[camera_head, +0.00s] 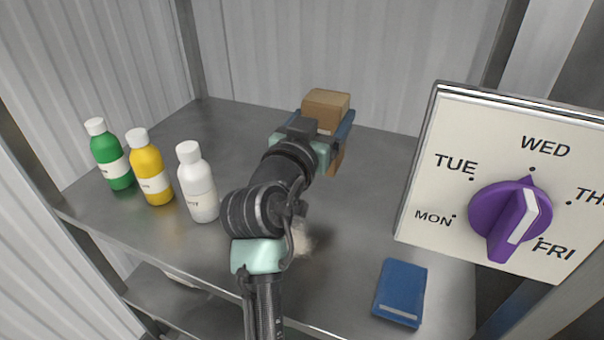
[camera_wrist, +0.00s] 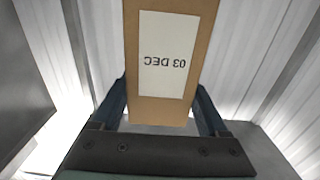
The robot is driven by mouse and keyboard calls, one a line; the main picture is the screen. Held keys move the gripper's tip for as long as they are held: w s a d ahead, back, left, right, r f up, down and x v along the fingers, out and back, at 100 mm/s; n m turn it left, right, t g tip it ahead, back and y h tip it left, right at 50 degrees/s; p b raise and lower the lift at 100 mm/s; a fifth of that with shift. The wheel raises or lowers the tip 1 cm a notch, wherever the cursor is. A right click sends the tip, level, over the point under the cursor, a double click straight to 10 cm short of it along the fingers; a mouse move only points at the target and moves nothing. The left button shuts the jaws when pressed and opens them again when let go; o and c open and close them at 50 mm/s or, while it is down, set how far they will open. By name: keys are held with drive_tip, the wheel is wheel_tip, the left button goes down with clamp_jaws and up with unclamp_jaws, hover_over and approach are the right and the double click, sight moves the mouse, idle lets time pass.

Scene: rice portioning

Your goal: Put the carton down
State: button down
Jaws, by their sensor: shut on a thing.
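The brown carton (camera_head: 326,106) is between the fingers of my gripper (camera_head: 328,128), toward the back of the grey metal shelf (camera_head: 366,215). In the wrist view the carton (camera_wrist: 150,108) stands between both blue fingers of my gripper (camera_wrist: 160,104), which are shut on its sides. A white label reading "03 DEC" shows upside down on its face. My arm hides part of the carton in the head view. I cannot tell whether its base touches the shelf.
Green (camera_head: 110,158), yellow (camera_head: 150,170) and white (camera_head: 198,185) bottles stand at the left. A blue box (camera_head: 400,292) lies at the front right. A day dial panel (camera_head: 436,190) with a purple knob (camera_head: 510,215) is at the right. The shelf between is largely clear.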

wheel_tip(320, 180, down, 10)
drive_tip(key=shift+s+r+b, duration=0.1)
drive_tip(key=shift+b, duration=0.25)
drive_tip(key=shift+f+b, duration=0.3)
drive_tip(key=shift+b, duration=0.2)
drive_tip(key=shift+f, duration=0.15)
